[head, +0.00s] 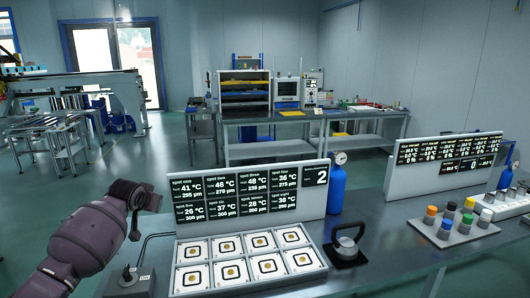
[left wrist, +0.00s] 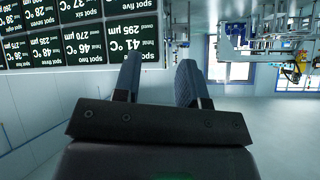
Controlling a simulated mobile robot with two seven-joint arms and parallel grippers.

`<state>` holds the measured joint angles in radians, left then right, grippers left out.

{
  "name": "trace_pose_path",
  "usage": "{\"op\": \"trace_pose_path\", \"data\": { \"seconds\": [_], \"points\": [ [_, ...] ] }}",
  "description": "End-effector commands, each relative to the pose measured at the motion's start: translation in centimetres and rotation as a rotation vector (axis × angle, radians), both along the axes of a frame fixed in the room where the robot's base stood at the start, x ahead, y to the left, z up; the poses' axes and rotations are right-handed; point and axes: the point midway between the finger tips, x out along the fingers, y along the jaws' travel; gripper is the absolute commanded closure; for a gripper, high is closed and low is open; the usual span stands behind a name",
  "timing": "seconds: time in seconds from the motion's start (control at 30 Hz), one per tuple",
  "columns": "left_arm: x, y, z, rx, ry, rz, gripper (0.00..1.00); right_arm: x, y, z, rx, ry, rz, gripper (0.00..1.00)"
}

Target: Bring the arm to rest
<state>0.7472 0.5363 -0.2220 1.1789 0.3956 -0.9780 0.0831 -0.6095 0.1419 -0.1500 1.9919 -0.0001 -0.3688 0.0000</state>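My left arm (head: 95,235) comes in from the lower left in the head view, raised above the left end of the bench, left of the readout panel. Its fingers are hard to make out there. In the left wrist view my left gripper (left wrist: 157,75) shows two dark fingers standing apart with nothing between them. The spot readout panel (head: 250,194) stands upright on the bench. It also shows upside down at the upper left of the left wrist view (left wrist: 70,35). My right gripper is in neither view.
A tray of several square spots (head: 206,262) lies before the panel. A switch box (head: 129,284) sits left of it, under my arm. A black-handled weight (head: 347,246), a blue cylinder (head: 336,192) and a tray of coloured knobs (head: 456,232) stand to the right.

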Motion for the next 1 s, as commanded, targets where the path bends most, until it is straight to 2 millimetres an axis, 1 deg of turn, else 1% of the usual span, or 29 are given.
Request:
{"op": "trace_pose_path", "data": {
  "seconds": [0.03,0.17,0.2,0.27,0.37,0.4,0.57,0.7,0.87,0.9,0.97,1.0],
  "points": [
    [-0.9,-1.5,-1.1,0.009,-0.055,-0.040,0.62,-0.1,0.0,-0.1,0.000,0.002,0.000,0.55],
    [-3.4,-4.5,-2.9,0.028,-0.192,-0.122,0.62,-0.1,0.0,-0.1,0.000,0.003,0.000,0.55],
    [-4.4,-5.2,-3.5,0.030,-0.227,-0.141,0.62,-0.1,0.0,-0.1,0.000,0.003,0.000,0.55],
    [-6.0,-6.3,-4.4,0.030,-0.276,-0.167,0.62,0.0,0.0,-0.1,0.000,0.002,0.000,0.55],
    [-9.0,-7.7,-6.0,0.027,-0.342,-0.197,0.62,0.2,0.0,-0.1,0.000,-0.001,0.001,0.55],
    [-10.3,-8.1,-6.6,0.023,-0.366,-0.205,0.62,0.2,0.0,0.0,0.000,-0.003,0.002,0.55],
    [-15.6,-9.4,-9.0,0.007,-0.434,-0.220,0.62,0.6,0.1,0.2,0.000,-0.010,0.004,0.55],
    [-20.5,-9.9,-10.9,-0.011,-0.467,-0.213,0.62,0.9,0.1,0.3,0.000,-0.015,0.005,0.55],
    [-26.1,-9.9,-13.2,-0.031,-0.466,-0.179,0.62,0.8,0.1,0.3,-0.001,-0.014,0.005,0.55],
    [-27.6,-9.8,-13.8,-0.037,-0.459,-0.167,0.62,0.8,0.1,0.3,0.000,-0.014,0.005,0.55],
    [-29.8,-9.6,-14.9,-0.046,-0.441,-0.148,0.62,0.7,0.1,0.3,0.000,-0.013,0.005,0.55],
    [-31.3,-9.5,-15.6,-0.051,-0.424,-0.134,0.62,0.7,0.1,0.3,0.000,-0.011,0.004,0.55]
  ]
}}
